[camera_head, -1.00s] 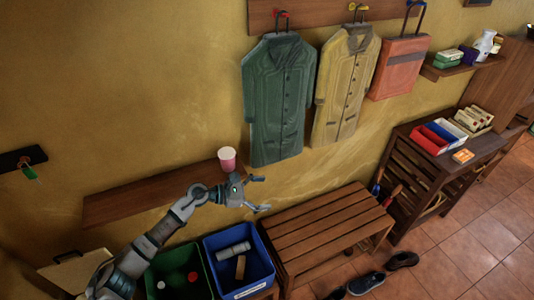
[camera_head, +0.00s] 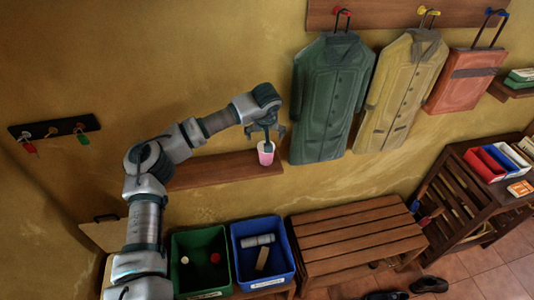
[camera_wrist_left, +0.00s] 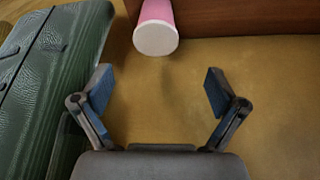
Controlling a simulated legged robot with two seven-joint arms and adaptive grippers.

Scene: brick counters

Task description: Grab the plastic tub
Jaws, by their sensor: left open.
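The plastic tub looks like a small pink cup (camera_head: 266,157) with a pale top. It stands upright at the right end of the brown wall shelf (camera_head: 215,170). In the left wrist view the tub (camera_wrist_left: 156,25) is at the top centre, its white round end facing me, beyond the fingertips. My left gripper (camera_head: 265,137) is just above the tub in the head view, pointing down. In the left wrist view its two blue-padded fingers (camera_wrist_left: 158,92) are spread apart with nothing between them. My right gripper is out of view.
A green coat (camera_head: 328,95) hangs close to the right of the tub, and it also fills the left of the wrist view. A tan coat (camera_head: 402,90) hangs beyond it. A green bin (camera_head: 203,290), a blue bin (camera_head: 264,281) and a slatted bench (camera_head: 355,240) stand below.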

